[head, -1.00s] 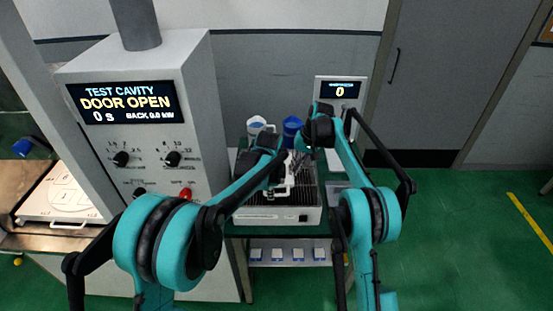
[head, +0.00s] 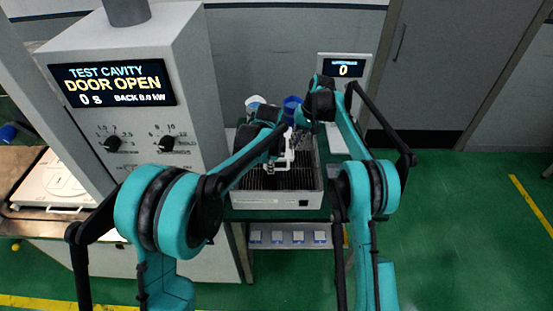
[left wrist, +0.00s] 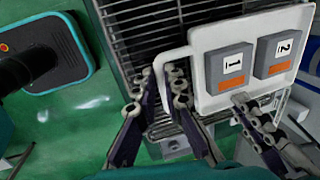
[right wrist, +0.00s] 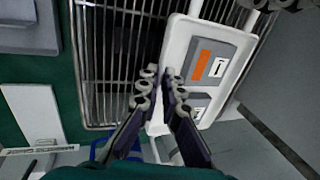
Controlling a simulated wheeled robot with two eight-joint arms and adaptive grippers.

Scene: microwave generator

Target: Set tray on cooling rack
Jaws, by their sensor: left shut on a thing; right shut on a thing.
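The white tray (left wrist: 205,72) carries two grey blocks (left wrist: 229,68) labelled 1 and 2, each with an orange stripe. It also shows in the right wrist view (right wrist: 178,65), over the dark slats of the cooling rack (right wrist: 105,60), toward one side. My left gripper (left wrist: 165,88) is shut on the tray's looped handle. My right gripper (right wrist: 162,88) is shut on the tray's side edge. In the head view, the white handle (head: 284,163) shows above the rack (head: 270,202); the arms hide most of the tray. I cannot tell whether the tray touches the slats.
A blue container (head: 292,106) and a white one (head: 255,103) stand behind the rack. A scale-like display (head: 344,69) reads 0 at the right. The test cavity cabinet (head: 115,95) stands left, reading DOOR OPEN. A lower shelf (head: 290,238) holds several small blocks.

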